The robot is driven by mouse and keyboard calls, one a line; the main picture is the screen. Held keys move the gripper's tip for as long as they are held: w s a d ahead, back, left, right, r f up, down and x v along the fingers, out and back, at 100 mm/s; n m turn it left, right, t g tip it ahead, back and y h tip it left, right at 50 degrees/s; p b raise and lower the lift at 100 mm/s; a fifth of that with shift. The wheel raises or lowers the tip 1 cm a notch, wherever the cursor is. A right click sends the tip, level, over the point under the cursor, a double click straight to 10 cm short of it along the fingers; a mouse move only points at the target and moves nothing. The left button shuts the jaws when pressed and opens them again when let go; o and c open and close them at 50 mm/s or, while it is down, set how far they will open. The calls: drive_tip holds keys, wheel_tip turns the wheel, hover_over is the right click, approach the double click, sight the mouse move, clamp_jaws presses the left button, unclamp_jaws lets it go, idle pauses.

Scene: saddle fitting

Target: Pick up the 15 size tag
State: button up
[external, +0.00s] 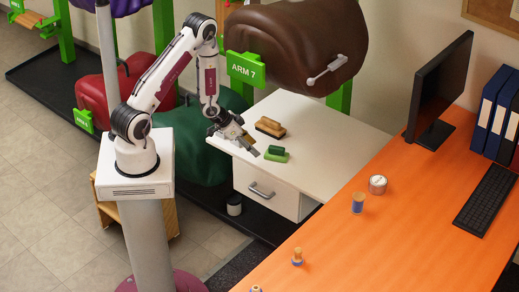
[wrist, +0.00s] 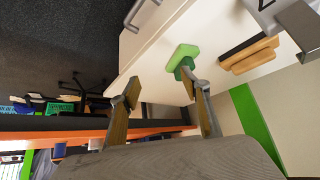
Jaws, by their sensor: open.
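I cannot make out a tag marked 15 in either view. My gripper (external: 252,147) is open and empty, low beside the near left edge of the white cabinet top. In the wrist view its two fingers (wrist: 160,82) stand wide apart with nothing between them. A light green block with a darker green grip (external: 276,154) lies on the cabinet top just beyond the fingers. In the wrist view this green block (wrist: 182,54) shows close to the right fingertip; I cannot tell whether they touch.
A brown brush (external: 269,127) lies behind the green block on the white cabinet (external: 335,150). A brown saddle form (external: 300,40) overhangs it, beside the green ARM 7 sign (external: 246,69). The orange desk (external: 400,225) holds a thread spool (external: 357,203), a tin (external: 377,184) and a monitor (external: 440,85).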

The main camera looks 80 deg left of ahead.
drive_tip(key=s+f+n+t+y, duration=0.1)
drive_tip(key=s+f+n+t, duration=0.15)
drive_tip(key=s+f, duration=0.5)
drive_tip(key=s+f+n+t, duration=0.1)
drive_tip(key=s+f+n, duration=0.35)
drive_tip(key=f, duration=0.55)
drive_tip(key=s+a+r+y, duration=0.1)
drive_tip(key=a+r+y, duration=0.2)
drive_tip(key=a, duration=0.3)
drive_tip(key=s+a+r+t+y, duration=0.1)
drive_tip(key=s+a+r+y, duration=0.1)
drive_tip(key=a, duration=0.4)
drive_tip(key=s+a+r+t+y, duration=0.1)
drive_tip(key=s+a+r+y, duration=0.1)
drive_tip(key=a+r+y, duration=0.2)
drive_tip(key=shift+a+r+n+y, duration=0.15)
drive_tip(key=shift+a+n+y, duration=0.25)
drive_tip(key=shift+a+y, duration=0.55)
drive_tip(key=shift+w+a, duration=0.1)
drive_tip(key=shift+x, duration=1.25)
drive_tip(key=shift+x, duration=2.6)
